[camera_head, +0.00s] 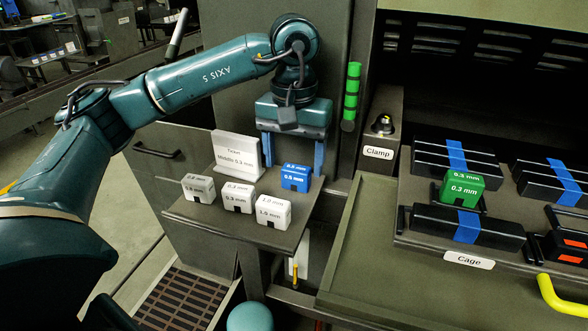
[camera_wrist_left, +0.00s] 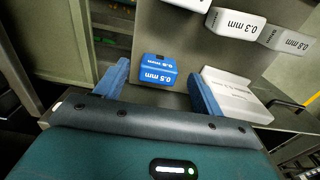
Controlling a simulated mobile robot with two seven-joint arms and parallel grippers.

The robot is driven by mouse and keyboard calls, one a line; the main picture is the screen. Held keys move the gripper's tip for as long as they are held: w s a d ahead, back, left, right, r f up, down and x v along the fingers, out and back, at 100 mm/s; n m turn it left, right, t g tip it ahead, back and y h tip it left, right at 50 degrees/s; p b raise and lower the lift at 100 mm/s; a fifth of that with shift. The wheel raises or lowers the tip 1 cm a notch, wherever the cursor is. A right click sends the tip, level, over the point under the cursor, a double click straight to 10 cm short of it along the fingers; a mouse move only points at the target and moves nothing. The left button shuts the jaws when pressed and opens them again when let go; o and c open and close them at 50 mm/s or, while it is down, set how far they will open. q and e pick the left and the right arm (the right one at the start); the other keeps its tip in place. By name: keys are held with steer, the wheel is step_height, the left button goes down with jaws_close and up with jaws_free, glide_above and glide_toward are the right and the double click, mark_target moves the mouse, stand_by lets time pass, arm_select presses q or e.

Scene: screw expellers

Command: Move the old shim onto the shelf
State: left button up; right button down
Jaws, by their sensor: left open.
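A blue shim marked 0.5 mm (camera_head: 296,178) sits on the small dark shelf (camera_head: 238,228), at its back right. My left gripper (camera_head: 293,168) is open, pointing down just above and behind it, with one finger on each side. In the left wrist view the blue shim (camera_wrist_left: 158,70) shows between the spread fingers (camera_wrist_left: 160,88), not clamped. A green shim marked 0.3 mm (camera_head: 461,189) sits in the middle of the cage (camera_head: 510,255), between black bars. The pictures do not label either shim as old. My right gripper is not in view.
Several white shims, one marked 0.3 mm (camera_head: 236,197), stand on the shelf. A white ticket reading "Middle 0.3 mm" (camera_head: 236,155) stands behind them. A clamp knob (camera_head: 382,124), a green-banded post (camera_head: 351,95) and a yellow handle (camera_head: 560,302) are to the right.

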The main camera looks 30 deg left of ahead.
arm_select(q)
step_height(320, 180, up, 9)
steer(key=p, duration=0.1)
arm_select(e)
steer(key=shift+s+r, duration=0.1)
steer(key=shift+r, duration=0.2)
arm_select(q)
steer(key=shift+f, duration=0.1)
step_height(320, 180, up, 5)
steer(key=p, duration=0.5)
glide_above(294, 171)
step_height(294, 171, up, 9)
steer(key=p, duration=0.8)
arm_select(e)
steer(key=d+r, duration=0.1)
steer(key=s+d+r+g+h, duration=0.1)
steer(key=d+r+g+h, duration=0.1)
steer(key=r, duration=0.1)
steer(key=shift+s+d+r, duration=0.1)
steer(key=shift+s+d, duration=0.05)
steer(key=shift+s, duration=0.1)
arm_select(q)
steer(key=shift+d, duration=0.1)
steer(key=shift+s, duration=0.1)
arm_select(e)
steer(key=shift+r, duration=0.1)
